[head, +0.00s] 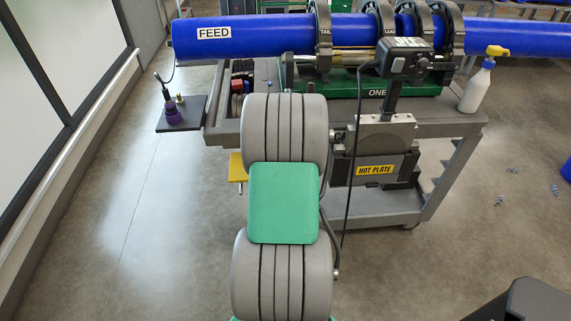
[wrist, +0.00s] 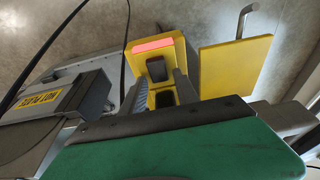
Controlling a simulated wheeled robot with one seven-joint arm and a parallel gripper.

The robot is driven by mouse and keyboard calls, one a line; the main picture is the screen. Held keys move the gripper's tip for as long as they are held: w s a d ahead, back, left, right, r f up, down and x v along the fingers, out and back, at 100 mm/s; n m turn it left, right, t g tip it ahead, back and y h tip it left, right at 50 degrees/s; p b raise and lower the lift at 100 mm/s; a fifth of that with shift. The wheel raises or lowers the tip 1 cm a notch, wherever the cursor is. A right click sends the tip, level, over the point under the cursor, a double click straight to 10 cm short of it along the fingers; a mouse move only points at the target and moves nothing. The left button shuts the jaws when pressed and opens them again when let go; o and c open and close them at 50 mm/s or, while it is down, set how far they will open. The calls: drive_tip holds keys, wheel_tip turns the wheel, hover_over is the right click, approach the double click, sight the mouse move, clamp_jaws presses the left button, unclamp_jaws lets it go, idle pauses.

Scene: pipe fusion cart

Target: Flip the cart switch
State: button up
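In the wrist view a yellow switch box (wrist: 152,49) has a glowing pink-red strip on top and a dark rocker switch (wrist: 157,69) on its face. A second dark opening lies just below the switch. My gripper (wrist: 163,86) is open, with one grey finger on each side of the lower part of the box face. The fingers look empty, and I cannot tell whether they touch the box. In the head view my arm hides the gripper and the switch. A yellow flat panel (wrist: 236,66) beside the box also shows in the head view (head: 236,168).
The grey cart (head: 440,124) carries blue pipe (head: 255,36) in clamps and a spray bottle (head: 477,86). The hot plate unit (head: 374,169) hangs close by and shows in the wrist view (wrist: 60,95). A black cable hangs beside my arm. Floor at left is clear.

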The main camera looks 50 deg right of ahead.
drive_tip(key=shift+o, duration=0.7)
drive_tip(key=v, duration=0.7)
drive_tip(key=shift+a+r, duration=0.1)
drive_tip(key=shift+r, duration=0.3)
drive_tip(key=shift+s, duration=0.1)
